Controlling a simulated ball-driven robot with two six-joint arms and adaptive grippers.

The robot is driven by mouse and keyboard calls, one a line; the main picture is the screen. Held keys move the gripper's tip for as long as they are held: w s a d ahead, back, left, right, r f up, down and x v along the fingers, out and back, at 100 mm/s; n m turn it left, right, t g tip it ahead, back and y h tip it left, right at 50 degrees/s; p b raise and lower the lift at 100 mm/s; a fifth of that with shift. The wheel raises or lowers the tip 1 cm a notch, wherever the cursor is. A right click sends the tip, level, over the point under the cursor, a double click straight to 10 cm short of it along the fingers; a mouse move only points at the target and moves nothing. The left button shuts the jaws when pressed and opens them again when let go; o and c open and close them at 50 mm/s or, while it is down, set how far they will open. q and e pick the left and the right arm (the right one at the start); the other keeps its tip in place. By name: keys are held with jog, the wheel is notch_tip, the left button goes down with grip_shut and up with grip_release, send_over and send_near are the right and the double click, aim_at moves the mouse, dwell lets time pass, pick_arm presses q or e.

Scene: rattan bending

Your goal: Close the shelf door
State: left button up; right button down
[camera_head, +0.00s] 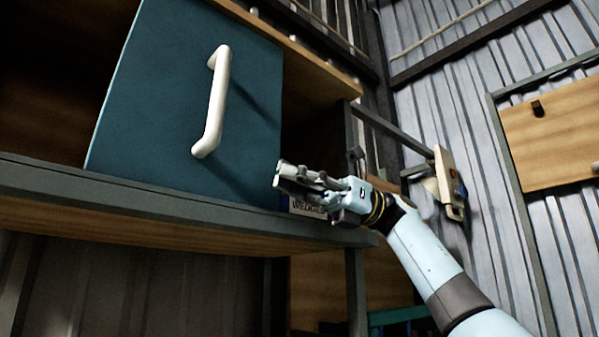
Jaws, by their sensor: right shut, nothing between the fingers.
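The shelf door (165,95) is a blue-green panel with a white bar handle (216,100) running nearly upright on its face. Dark open space of the shelf (95,200) shows on both sides of the door. My right gripper (281,176) is shut and empty. In the picture it lies at the lower right edge of the door, in front of the dark opening; I cannot tell whether it touches the door. My left gripper is not in view.
A box with partly hidden lettering (306,208) sits behind my right gripper on the shelf. A metal shelf post (355,290) stands below it. A wall-mounted device (449,183) and a wooden board (555,130) are at the right on the corrugated wall.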

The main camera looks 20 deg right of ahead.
aim_at(217, 145)
jog(key=p+x, duration=0.2)
jog(key=x, duration=0.5)
jog(key=shift+a+r+p, duration=0.15)
jog(key=shift+r+p, duration=0.05)
jog(key=shift+p, duration=0.2)
jog(key=shift+p+x, duration=0.35)
jog(key=shift+x, duration=0.5)
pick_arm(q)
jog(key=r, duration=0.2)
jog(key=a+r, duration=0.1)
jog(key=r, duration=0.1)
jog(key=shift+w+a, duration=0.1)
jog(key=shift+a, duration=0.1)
pick_arm(e)
jog(key=shift+f, duration=0.2)
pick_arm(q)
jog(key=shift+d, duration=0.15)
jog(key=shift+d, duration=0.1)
